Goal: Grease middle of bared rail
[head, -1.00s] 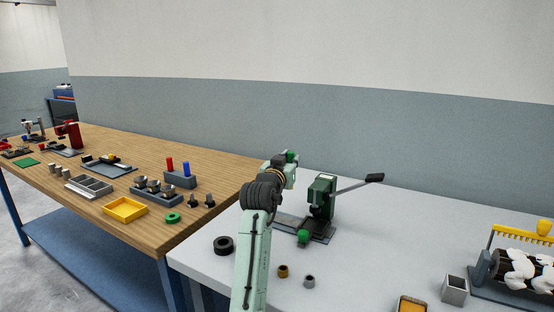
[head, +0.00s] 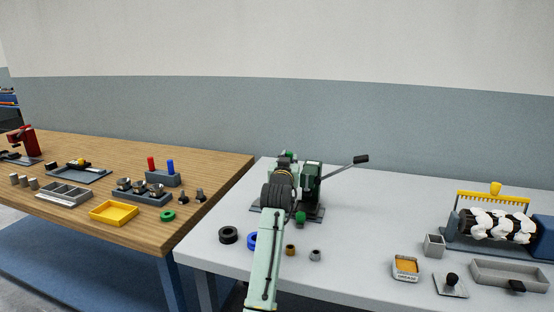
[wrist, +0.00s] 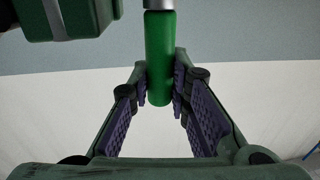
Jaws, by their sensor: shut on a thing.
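My gripper (wrist: 163,85) is shut on a green cylinder (wrist: 158,55), with a ridged finger pad on each side of it. A metal shaft joins the cylinder's end at the top of the wrist view. In the head view my gripper is mostly hidden by my wrist, with a bit of green (head: 288,154) showing above. A dark green press (head: 311,176) with a long lever stands just right of it. An open tin with orange-yellow contents (head: 405,265) lies at the front of the white table. I cannot pick out the bared rail with certainty.
The white table (head: 370,240) holds black and blue rings, small bushings, a grey cup (head: 434,245), a stamp-like tool (head: 451,284), a grey tray (head: 509,275) and a roller machine with white fleece (head: 493,226). A wooden bench (head: 120,155) with parts stands left.

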